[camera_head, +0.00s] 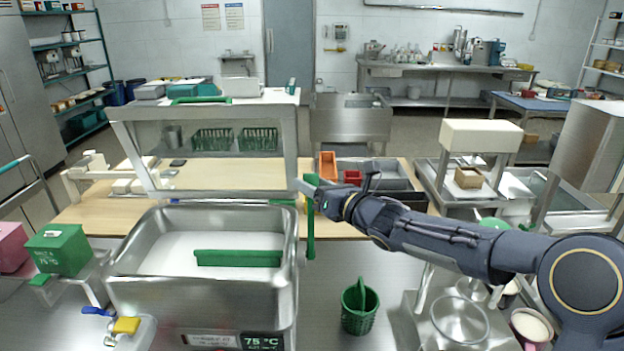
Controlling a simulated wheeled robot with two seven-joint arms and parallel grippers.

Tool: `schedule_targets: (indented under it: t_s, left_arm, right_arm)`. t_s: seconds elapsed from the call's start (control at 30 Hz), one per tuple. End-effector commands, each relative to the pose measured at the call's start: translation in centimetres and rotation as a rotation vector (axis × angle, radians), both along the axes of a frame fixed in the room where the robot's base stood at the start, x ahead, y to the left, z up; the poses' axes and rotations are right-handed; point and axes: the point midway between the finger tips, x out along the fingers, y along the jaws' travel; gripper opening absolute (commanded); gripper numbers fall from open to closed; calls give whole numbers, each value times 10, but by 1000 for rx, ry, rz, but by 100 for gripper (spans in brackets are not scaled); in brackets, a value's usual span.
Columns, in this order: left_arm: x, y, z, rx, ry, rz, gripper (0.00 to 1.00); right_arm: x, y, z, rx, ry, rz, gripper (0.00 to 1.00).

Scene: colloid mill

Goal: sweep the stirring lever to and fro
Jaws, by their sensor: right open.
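A steel vat (130,285) holds white contents, with a green paddle bar (238,258) lying across the inside. My right gripper (308,190) comes in from the right, open, at the lever's upper end. The lever's top is partly covered by it, and I cannot tell whether the fingers touch the lever. My left gripper is not in view.
A steel shelf stand (150,120) rises behind the vat. An orange bin (327,166) and grey trays (392,175) sit behind my right gripper. A green basket (360,308) stands on the steel counter (330,265) right of the vat. A green box (60,250) is at the left.

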Motion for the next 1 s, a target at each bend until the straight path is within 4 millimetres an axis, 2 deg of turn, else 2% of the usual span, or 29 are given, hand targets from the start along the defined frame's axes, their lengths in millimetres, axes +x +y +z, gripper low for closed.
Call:
schedule_targets:
  t_s: [0.13,0.4,0.8,1.0]
  left_arm:
    - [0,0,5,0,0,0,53]
    - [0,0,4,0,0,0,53]
    - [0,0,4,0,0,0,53]
    - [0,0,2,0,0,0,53]
  right_arm:
    - [8,7,0,1,2,0,53]
    - [9,8,-1,0,2,-1,53]
    - [9,8,-1,0,2,-1,1]
    - [8,8,-1,0,0,-1,0]
